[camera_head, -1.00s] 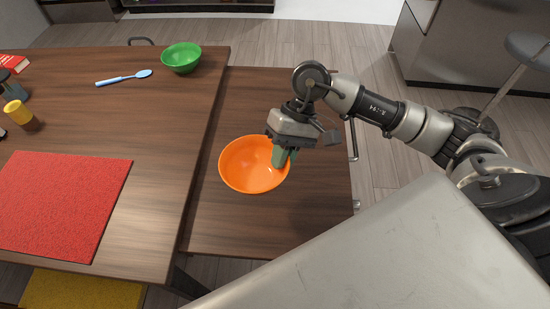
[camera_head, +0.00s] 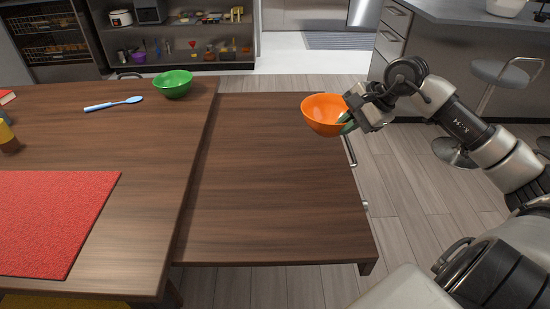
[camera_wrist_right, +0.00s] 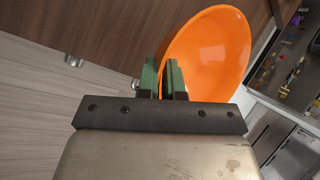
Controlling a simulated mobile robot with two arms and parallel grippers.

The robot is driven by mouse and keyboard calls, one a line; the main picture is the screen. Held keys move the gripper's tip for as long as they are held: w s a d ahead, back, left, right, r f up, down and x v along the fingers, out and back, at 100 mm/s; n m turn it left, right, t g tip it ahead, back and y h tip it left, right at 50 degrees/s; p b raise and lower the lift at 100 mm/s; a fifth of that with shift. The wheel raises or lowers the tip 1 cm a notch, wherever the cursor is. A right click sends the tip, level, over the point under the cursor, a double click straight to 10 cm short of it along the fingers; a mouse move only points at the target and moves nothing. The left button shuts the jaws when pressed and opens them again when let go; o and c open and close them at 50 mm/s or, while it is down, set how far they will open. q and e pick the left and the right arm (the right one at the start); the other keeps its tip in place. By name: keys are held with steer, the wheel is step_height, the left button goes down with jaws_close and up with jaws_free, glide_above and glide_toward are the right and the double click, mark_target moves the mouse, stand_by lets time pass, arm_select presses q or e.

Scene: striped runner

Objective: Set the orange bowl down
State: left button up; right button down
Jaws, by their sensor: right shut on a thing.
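The orange bowl (camera_head: 324,114) is near the far right corner of the lower wooden table (camera_head: 270,190) in the head view. My right gripper (camera_head: 347,120) is shut on the bowl's right rim. The head view does not show clearly whether the bowl's base touches the table top. In the right wrist view the orange bowl (camera_wrist_right: 212,58) stands to the right of the green fingers of my right gripper (camera_wrist_right: 166,82), which pinch its wall. My left gripper is out of view.
A higher table on the left bears a red mat (camera_head: 50,215), a blue spoon (camera_head: 113,103) and a green bowl (camera_head: 173,83). Most of the lower table is bare. A stool (camera_head: 495,75) and a grey counter (camera_head: 480,30) stand beyond to the right.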

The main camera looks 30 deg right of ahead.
steer(key=shift+w+a, duration=0.1)
steer(key=w+a+f, duration=0.1)
steer(key=a+f, duration=0.1)
steer(key=a, duration=0.1)
steer(key=w+a+f+p, duration=0.1)
steer(key=a+f, duration=0.1)
steer(key=a, duration=0.2)
steer(key=w+a+f, duration=0.2)
steer(key=a, duration=0.1)
steer(key=shift+a+f, duration=0.15)
steer(key=shift+f, duration=0.1)
steer(key=shift+a+f, duration=0.1)
steer(key=shift+f, duration=0.35)
step_height(320, 180, down, 3)
steer(key=shift+f, duration=0.2)
steer(key=c, duration=1.3)
jaws_free()
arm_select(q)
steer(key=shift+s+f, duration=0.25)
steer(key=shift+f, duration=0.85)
arm_select(e)
steer(key=shift+o, duration=0.2)
